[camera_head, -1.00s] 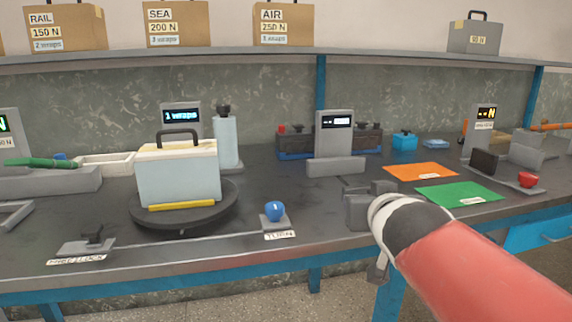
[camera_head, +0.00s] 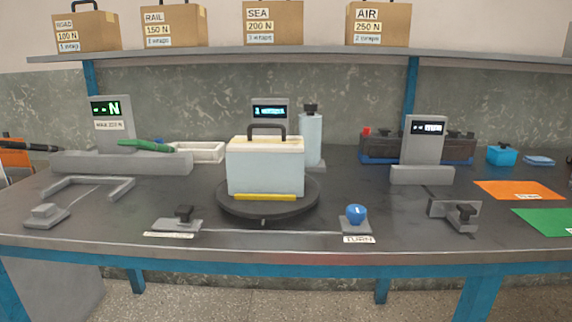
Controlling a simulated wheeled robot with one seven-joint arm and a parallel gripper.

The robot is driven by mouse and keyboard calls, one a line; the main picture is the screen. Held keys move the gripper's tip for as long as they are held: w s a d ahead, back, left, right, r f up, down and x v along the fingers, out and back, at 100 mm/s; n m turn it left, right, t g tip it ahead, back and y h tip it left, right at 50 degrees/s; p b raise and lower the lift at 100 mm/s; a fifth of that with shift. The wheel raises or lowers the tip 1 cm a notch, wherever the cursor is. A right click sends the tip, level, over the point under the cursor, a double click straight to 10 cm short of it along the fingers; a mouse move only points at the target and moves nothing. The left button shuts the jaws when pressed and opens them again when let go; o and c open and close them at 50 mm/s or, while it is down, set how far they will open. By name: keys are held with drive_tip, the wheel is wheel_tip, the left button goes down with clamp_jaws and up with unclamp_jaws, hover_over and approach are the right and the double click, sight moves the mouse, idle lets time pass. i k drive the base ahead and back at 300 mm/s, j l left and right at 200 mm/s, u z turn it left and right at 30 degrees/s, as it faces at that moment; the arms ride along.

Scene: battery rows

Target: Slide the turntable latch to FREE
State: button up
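The turntable latch is a small grey plate with a dark knob (camera_head: 182,217), at the bench's front edge left of the turntable. The label (camera_head: 171,235) in front of it is too small to read now, so I cannot tell which position the knob is in. The round black turntable (camera_head: 310,196) carries a pale battery box (camera_head: 265,168) with a dark handle, standing upright, and a yellow strip (camera_head: 265,198) at its front. A blue TURN knob (camera_head: 356,214) sits right of the turntable. My gripper is out of the picture.
A grey bracket with a dark knob (camera_head: 462,214) stands farther right. A U-shaped grey frame (camera_head: 125,190) and a small grey block (camera_head: 46,214) are on the left. The bench front between latch and TURN knob is clear.

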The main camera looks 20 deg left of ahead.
sight(184, 211)
drive_tip(key=u, duration=1.6)
